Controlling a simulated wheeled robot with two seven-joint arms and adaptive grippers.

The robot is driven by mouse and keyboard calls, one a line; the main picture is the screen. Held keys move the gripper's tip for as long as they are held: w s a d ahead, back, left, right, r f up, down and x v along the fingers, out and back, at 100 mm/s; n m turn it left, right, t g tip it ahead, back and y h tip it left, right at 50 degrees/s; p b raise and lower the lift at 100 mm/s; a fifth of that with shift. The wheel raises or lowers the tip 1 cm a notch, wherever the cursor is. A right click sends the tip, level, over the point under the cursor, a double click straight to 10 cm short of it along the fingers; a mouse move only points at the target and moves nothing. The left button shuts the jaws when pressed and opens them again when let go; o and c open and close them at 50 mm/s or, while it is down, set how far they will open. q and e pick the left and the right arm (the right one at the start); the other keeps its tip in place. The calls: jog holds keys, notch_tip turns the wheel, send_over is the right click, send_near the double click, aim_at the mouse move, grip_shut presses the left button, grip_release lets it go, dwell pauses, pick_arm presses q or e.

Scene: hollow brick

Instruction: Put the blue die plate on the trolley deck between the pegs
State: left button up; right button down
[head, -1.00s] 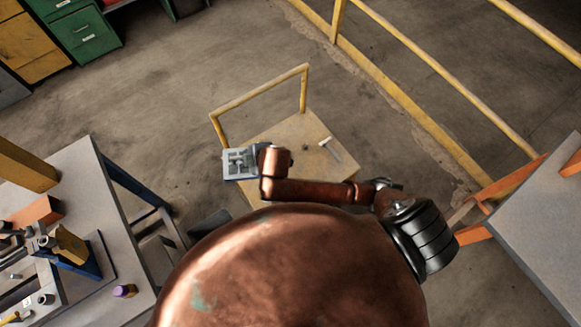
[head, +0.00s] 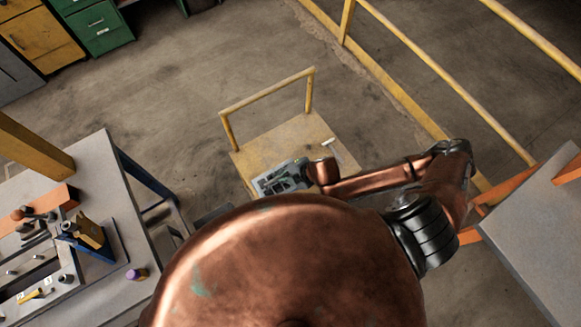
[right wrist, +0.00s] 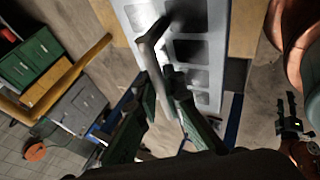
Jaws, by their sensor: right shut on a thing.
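The die plate (head: 268,187) shows a light grey face with rectangular openings and a little blue at its edge. It also shows in the right wrist view (right wrist: 203,52). My right gripper (head: 291,176) is shut on it; in the right wrist view its green fingers (right wrist: 168,85) close at a pale bar over the plate. The plate is over the near left part of the tan trolley deck (head: 285,139); I cannot tell whether it touches. My arm and body hide part of the deck. The pegs cannot be made out clearly.
A yellow handle frame (head: 268,90) stands at the trolley's far edge. A small pale T-shaped object (head: 331,147) is on the deck's right. A grey bench (head: 95,175) with tools is left, and a grey table (head: 535,225) with orange legs is right. Yellow railing runs behind.

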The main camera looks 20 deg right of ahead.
aim_at(289, 160)
jog(key=w+d+f, duration=0.1)
jog(key=w+d, duration=0.1)
jog(key=w+d+f, duration=0.1)
jog(key=w+d, duration=0.1)
jog(key=w+d+f, duration=0.1)
jog(key=w+d, duration=0.1)
jog(key=shift+w+d+f, duration=0.3)
jog(key=shift+f, duration=0.05)
jog(key=w+d+f, duration=0.1)
jog(key=f, duration=0.1)
jog(key=w+d+f+b, duration=0.1)
jog(key=f, duration=0.1)
jog(key=w+d+f, duration=0.1)
jog(key=shift+w+d+f, duration=0.1)
jog(key=shift+f, duration=0.3)
jog(key=shift+f+b, duration=0.4)
jog(key=shift+f, duration=1.15)
jog(key=c, duration=2.5)
grip_release()
jog(key=shift+d+f, duration=0.15)
jog(key=shift+f, duration=0.05)
jog(key=o, duration=0.5)
jog(key=shift+c, duration=0.2)
